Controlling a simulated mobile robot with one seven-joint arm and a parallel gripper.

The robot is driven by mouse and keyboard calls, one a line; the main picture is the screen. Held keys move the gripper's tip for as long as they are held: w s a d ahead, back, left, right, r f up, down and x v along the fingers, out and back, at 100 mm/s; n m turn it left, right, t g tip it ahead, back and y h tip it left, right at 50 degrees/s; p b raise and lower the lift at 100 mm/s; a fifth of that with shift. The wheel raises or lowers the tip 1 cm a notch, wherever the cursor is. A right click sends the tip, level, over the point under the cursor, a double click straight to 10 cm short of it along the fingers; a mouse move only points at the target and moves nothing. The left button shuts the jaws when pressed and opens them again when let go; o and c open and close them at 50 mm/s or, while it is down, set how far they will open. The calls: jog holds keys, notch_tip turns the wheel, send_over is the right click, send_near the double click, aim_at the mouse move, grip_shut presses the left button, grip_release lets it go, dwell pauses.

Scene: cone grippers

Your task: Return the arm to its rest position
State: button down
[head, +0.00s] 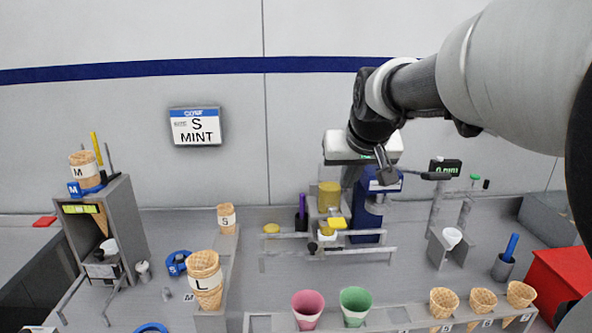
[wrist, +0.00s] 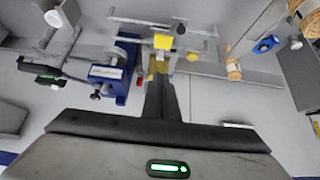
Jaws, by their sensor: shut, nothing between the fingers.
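My arm reaches in from the upper right of the head view. My gripper (head: 384,168) hangs in front of the white-topped machine (head: 335,148) and beside the blue machine (head: 370,208), above the counter. In the wrist view my gripper (wrist: 160,82) shows as dark fingers brought together with nothing between them. The blue machine also shows in the wrist view (wrist: 128,75), left of the fingers. A yellow part (wrist: 163,42) lies beyond the fingertips. I cannot tell the exact gap between my gripper and the machines.
Cones marked L (head: 205,282) and S (head: 226,218) stand at the left. A pink cup (head: 308,307), a green cup (head: 355,303) and several waffle cones line the front rack (head: 405,318). A grey dispenser (head: 122,230) stands far left, a red box (head: 560,278) far right. A wall sign (head: 195,127) reads S MINT.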

jog(key=s+r+g+p, duration=0.2)
jog(key=s+p, duration=0.7)
jog(key=s, duration=1.7)
jog(key=shift+s+a+r, duration=0.2)
jog(key=shift+s+r, duration=0.05)
jog(key=shift+r, duration=0.1)
